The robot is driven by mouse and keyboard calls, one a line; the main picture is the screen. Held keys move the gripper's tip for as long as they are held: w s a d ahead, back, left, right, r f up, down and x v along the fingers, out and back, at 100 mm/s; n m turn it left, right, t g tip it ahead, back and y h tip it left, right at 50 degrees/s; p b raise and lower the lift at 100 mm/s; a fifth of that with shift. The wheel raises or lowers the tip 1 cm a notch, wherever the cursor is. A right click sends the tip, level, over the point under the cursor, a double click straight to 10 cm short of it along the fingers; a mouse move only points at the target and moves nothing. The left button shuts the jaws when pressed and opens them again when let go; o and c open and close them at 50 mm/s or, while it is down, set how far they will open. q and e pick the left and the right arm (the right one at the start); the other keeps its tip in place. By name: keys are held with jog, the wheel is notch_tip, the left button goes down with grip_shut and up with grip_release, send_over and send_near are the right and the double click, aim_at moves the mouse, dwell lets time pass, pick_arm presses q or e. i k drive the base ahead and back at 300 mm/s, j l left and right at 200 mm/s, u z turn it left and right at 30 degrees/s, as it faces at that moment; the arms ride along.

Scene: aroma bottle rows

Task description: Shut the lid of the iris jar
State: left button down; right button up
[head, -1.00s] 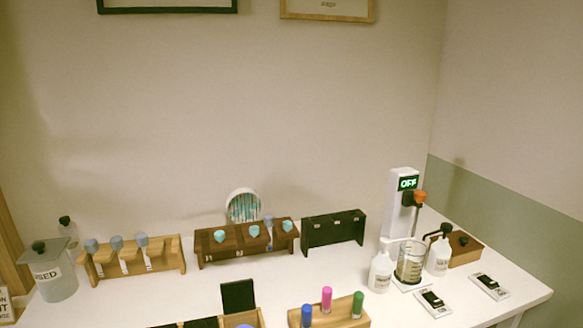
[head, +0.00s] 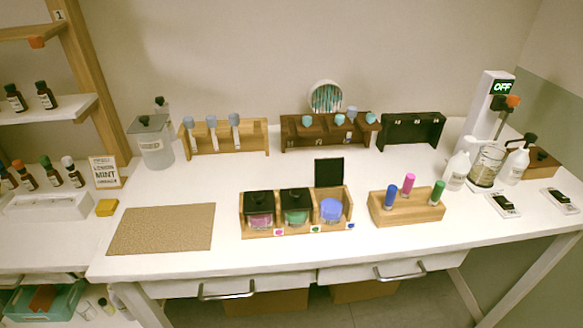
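Three jars sit side by side in a light wooden rack (head: 295,228) at the front middle of the white table. The right jar, with blue contents (head: 331,210), is open. Its square black lid (head: 329,172) stands upright behind it. The pink jar (head: 259,220) and the green jar (head: 296,216) have black lids shut on top. The small tags on the rack's front show no readable names, so I cannot tell by name which jar is iris. Neither of my grippers is in view.
A wooden block with blue, pink and green-topped sticks (head: 407,206) stands right of the jars. A brown mat (head: 162,229) lies to the left. Dropper racks (head: 226,141) and a dark empty rack (head: 412,131) stand behind. A glass beaker (head: 486,166) stands at the right.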

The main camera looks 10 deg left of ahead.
aim_at(329, 171)
jog(key=k+j+z, duration=0.15)
jog(key=k+j, duration=0.25)
jog(key=j, duration=0.3)
jog(key=k+j+z, duration=0.15)
jog(key=k+j, duration=0.3)
jog(key=j, duration=0.25)
jog(key=k+j+z, duration=0.2)
jog(key=k+j, duration=0.25)
jog(key=j, duration=0.15)
